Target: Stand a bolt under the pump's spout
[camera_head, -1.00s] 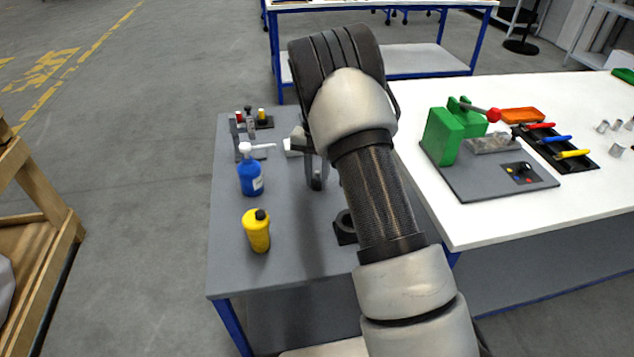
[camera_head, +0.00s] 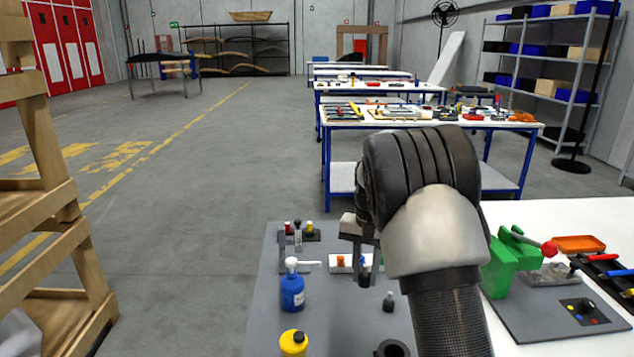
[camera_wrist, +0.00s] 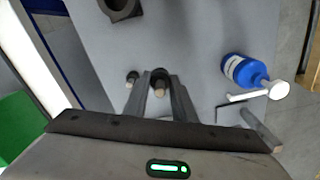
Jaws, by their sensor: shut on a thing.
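The pump is a blue bottle (camera_head: 291,292) with a white top and a white spout (camera_head: 309,263) pointing right, standing on the grey table (camera_head: 262,335). It also shows in the wrist view (camera_wrist: 240,70). My gripper (camera_head: 364,268) is to the right of the pump, pointing down. In the wrist view my gripper (camera_wrist: 158,88) is shut on a dark bolt (camera_wrist: 159,92) with a tan end; the fingers hide part of it. A second bolt (camera_head: 388,302) stands on the table to the right of my gripper; it also shows in the wrist view (camera_wrist: 131,77).
A black block with a hole (camera_head: 393,349) is at the front right. A small rack (camera_head: 297,236) stands behind the pump. A green press (camera_head: 510,262) sits on the white table at right. Bare grey tabletop lies right of the pump.

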